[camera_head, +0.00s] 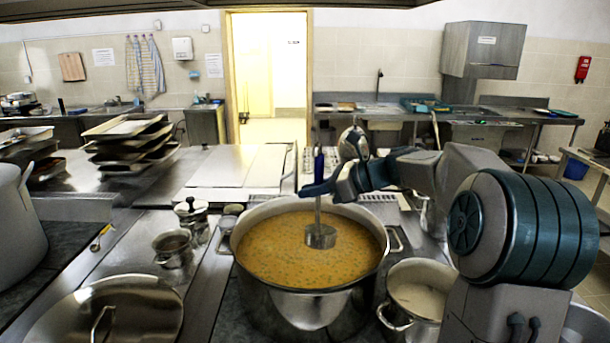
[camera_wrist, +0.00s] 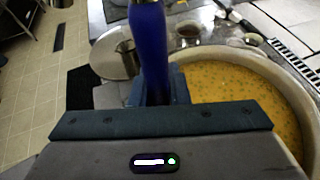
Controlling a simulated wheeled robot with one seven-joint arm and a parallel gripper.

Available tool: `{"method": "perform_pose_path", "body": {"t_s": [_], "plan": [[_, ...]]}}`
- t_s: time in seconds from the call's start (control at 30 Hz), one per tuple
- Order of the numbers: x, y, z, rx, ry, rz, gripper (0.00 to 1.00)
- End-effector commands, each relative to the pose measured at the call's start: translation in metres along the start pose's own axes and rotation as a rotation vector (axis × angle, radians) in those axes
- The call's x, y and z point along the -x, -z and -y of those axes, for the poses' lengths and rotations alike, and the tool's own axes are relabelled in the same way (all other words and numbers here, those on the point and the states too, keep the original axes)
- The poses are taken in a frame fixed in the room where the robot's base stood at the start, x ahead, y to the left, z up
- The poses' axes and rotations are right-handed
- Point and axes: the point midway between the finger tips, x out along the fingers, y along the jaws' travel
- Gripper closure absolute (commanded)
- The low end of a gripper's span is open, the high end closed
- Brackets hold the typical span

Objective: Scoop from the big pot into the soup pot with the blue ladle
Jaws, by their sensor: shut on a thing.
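The big pot (camera_head: 311,310) is a wide steel pot, nearly full of orange soup (camera_head: 270,250) with green bits. Its soup also fills the right of the wrist view (camera_wrist: 240,85). My gripper (camera_head: 319,186) is shut on the blue handle of the ladle (camera_head: 319,163), above the big pot. The handle stands upright between the jaws in the wrist view (camera_wrist: 149,45). The ladle's steel bowl hangs over the middle of the soup; I cannot tell whether it touches the surface. The soup pot (camera_head: 418,295), smaller and steel with pale contents, stands to the right of the big pot.
A lid (camera_head: 110,315) lies at the front left. A small pot (camera_head: 173,247) and a lidded canister (camera_head: 191,214) stand left of the big pot. Another large pot (camera_head: 18,225) is at the far left. Stacked trays (camera_head: 128,140) stand behind.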

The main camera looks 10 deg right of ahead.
Motion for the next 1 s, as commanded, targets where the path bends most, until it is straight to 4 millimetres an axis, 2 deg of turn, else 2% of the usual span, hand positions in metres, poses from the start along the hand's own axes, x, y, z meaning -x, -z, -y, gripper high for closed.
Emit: {"method": "perform_pose_path", "body": {"t_s": [0.27,1.0], "plan": [[-0.003,0.009,0.000,0.001,0.001,0.001,1.00],[-0.030,0.072,0.002,0.000,0.000,0.000,1.00]]}}
